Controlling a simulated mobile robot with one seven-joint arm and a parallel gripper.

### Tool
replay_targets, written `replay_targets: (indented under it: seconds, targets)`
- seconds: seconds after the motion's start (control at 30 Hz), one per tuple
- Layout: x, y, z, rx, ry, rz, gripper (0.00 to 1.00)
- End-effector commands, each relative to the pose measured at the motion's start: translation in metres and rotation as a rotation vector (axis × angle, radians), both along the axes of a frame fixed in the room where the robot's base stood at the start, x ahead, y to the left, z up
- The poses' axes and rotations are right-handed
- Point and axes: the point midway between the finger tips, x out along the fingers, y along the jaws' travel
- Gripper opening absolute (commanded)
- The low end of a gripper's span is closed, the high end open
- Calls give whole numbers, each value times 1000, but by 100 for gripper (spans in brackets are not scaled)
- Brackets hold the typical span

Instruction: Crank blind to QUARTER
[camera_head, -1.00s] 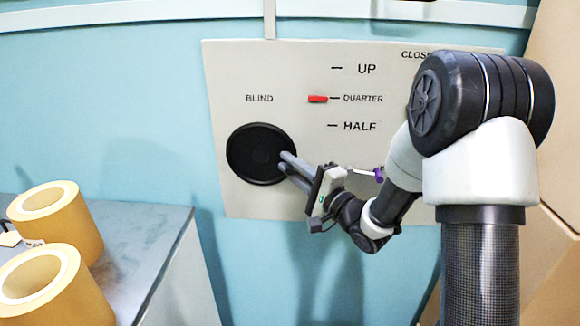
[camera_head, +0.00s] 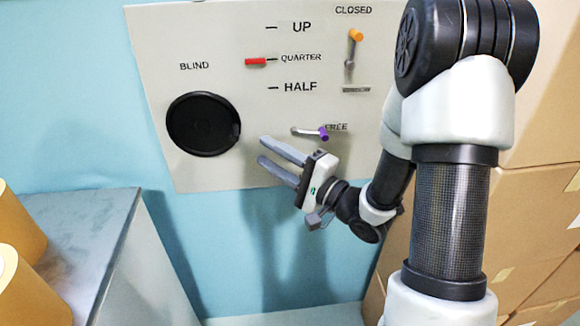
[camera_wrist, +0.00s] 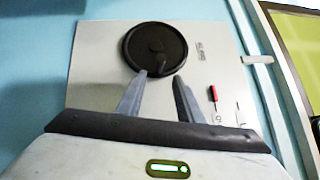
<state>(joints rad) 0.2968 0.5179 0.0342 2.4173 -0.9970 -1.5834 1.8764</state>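The black round blind crank (camera_head: 203,124) is on the left of the pale wall panel (camera_head: 240,170), under the word BLIND. It also shows in the wrist view (camera_wrist: 152,49), with a small knob low on its face. A red pointer (camera_head: 256,62) stands level with the QUARTER mark; it shows in the wrist view too (camera_wrist: 213,95). My gripper (camera_head: 270,153) is open and empty, its two grey fingers apart, to the lower right of the crank. In the wrist view the fingers (camera_wrist: 158,84) point toward the crank's lower part. I see no contact with it.
A purple-tipped lever (camera_head: 323,132) beside FREE sits just above my gripper. An orange-tipped lever (camera_head: 355,36) stands under CLOSED. A grey table (camera_head: 95,225) with kraft rolls (camera_head: 25,290) is at left. Cardboard boxes (camera_head: 530,215) are stacked at right.

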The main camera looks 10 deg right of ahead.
Motion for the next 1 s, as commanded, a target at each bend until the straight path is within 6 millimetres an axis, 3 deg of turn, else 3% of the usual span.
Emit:
replay_targets:
  seconds: [0.2,0.5,0.8,0.87,1.0]
  targets:
    - [-30,-28,-6,0,2,-3,33]
    - [-42,-38,-8,0,1,1,33]
    - [-39,-39,-8,-38,-7,-14,33]
    - [-32,-41,-9,-115,-22,-43,33]
    - [-3,-61,-8,-477,-73,-188,33]
